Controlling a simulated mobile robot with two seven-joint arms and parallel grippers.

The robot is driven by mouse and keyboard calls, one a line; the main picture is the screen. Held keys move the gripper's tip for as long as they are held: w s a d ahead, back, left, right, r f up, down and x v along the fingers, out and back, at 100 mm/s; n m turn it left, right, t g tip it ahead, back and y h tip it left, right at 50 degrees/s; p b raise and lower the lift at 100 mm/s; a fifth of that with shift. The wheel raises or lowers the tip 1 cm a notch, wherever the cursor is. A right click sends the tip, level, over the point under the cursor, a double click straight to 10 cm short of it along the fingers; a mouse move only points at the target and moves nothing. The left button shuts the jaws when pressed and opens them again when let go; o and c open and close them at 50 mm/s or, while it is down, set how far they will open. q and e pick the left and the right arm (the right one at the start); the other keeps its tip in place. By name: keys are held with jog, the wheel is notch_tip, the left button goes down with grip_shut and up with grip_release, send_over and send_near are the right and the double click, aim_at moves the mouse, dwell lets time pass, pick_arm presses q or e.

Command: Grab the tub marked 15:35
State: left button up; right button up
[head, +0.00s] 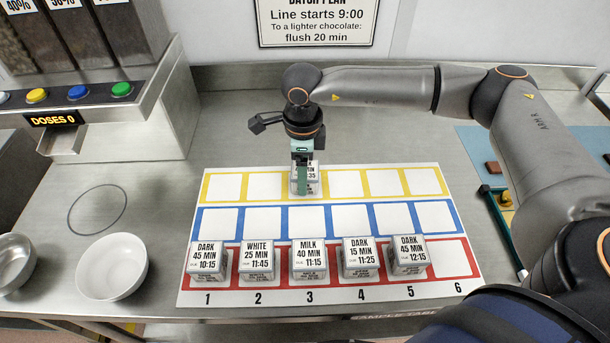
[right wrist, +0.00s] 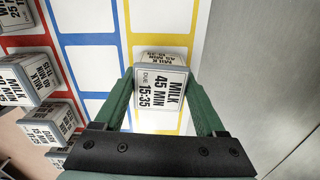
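The tub marked MILK 45 MIN, due 15:35 (right wrist: 162,88), is a small pale box with a printed top. It stands in the third square of the yellow row, and in the head view (head: 312,183) it is partly hidden. My right gripper (head: 301,190) comes down over it from above. In the right wrist view its green fingers (right wrist: 161,78) stand on either side of the tub, very close to its sides. I cannot tell whether they touch it. My left gripper is not in view.
Several similar tubs stand in the red row, including DARK 10:15 (head: 208,258) and DARK 12:15 (head: 408,252). The blue row is empty, as are the other yellow squares. A white bowl (head: 112,266) and a dispenser (head: 110,115) are at left. A blue mat (head: 480,145) lies at right.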

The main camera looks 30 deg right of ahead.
jog(key=c, duration=0.9)
jog(key=shift+r, duration=0.1)
jog(key=shift+r, duration=0.4)
notch_tip(320, 180, up, 2)
jog(key=shift+r, duration=0.25)
jog(key=s+r+b, duration=0.3)
jog(key=s+r, duration=0.7)
jog(key=s, duration=0.4)
notch_tip(320, 180, up, 7)
jog(key=p, duration=0.4)
jog(key=shift+f, duration=0.2)
jog(key=shift+d, duration=0.1)
